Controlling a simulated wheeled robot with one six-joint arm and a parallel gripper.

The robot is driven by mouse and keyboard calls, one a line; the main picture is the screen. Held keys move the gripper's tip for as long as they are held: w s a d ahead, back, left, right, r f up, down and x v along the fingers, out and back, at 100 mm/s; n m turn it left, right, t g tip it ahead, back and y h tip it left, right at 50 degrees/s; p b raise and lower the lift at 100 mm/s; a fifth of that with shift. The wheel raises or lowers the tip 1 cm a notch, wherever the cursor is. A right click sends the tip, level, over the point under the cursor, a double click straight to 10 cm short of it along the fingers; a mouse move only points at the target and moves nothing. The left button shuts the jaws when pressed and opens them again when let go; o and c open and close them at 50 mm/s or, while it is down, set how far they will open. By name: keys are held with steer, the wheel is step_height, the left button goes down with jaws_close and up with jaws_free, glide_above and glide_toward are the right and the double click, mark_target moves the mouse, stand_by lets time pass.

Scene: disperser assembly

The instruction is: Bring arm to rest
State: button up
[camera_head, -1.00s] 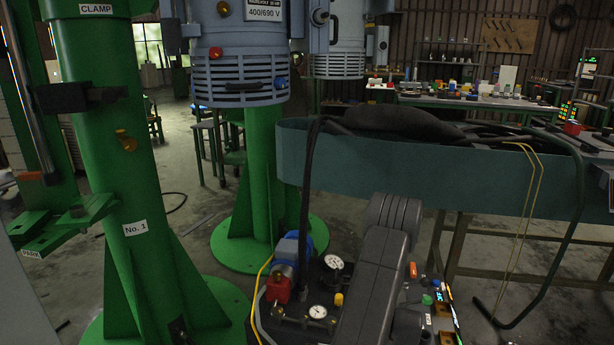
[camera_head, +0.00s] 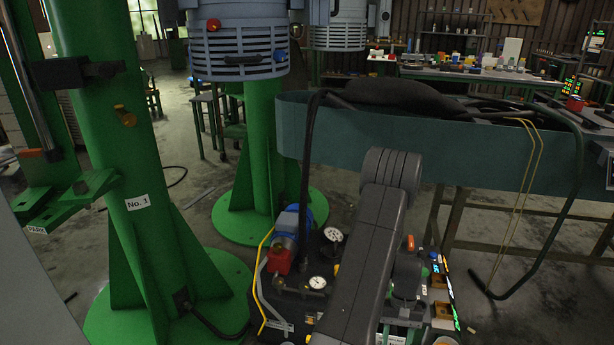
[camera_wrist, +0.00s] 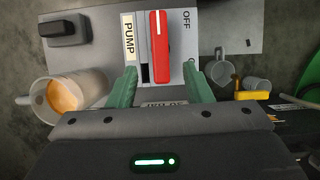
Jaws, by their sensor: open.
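My gripper (camera_wrist: 160,70) shows in the wrist view with its two green fingers apart and nothing held between them. A red switch handle (camera_wrist: 159,45) on the panel marked PUMP stands in the gap, with space on both sides of it. The handle points up in the picture, with a white line at its top end and the word OFF to its right. I cannot tell the depth between fingertips and handle. In the head view my grey arm (camera_head: 372,250) reaches over the bench with gauges; the fingers are not clear there.
A mug with orange-brown content (camera_wrist: 65,95) stands left of the gripper and a grey mug (camera_wrist: 228,68) right. The head view shows gauges (camera_head: 333,235), a green column marked No. 1 (camera_head: 135,180) at left, and a blue-green trough (camera_head: 430,150) behind the arm.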

steer(key=b+x, duration=0.1)
steer(key=x, duration=0.6)
steer(key=shift+s+f, duration=0.3)
steer(key=shift+f, duration=0.05)
steer(key=m+y+p, duration=0.1)
steer(key=m, duration=0.2)
steer(key=shift+d+r, duration=0.1)
steer(key=shift+r, duration=0.1)
steer(key=m+t+y+p, duration=0.1)
steer(key=m, duration=0.3)
steer(key=shift+f+p, duration=0.2)
steer(key=shift+p, duration=0.15)
